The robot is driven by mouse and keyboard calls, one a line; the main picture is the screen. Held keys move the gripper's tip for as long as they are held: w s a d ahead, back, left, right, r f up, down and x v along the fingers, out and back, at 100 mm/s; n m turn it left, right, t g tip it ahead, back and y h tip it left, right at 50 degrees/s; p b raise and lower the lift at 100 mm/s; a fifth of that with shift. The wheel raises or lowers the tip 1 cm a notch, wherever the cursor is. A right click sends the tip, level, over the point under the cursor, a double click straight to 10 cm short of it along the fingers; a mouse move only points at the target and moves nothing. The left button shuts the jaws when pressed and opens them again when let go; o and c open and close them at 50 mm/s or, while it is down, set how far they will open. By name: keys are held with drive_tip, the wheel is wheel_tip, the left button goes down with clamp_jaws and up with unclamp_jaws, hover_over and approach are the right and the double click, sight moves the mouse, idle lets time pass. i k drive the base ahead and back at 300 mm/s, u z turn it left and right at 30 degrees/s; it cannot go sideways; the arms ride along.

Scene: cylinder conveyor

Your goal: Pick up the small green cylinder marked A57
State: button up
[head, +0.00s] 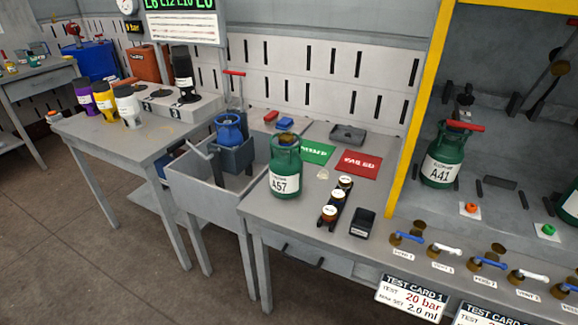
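The small green cylinder marked A57 (285,168) stands upright on the grey bench (262,212), near its left front edge. Its white label faces me and reads A57. A similar green cylinder marked A41 (441,158) with a red handle stands farther right inside the yellow-framed bay. My gripper is not in view.
Left of A57 is a grey sink (195,178) with a blue cylinder (229,128) in it. Right of A57 are a black rack with round caps (337,201) and a small black tray (363,223). Green and red mats (358,164) lie behind. A yellow post (409,125) stands right.

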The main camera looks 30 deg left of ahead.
sight(287, 164)
drive_tip(key=u, duration=2.9)
drive_tip(key=i, duration=1.95)
drive_tip(key=z, duration=2.9)
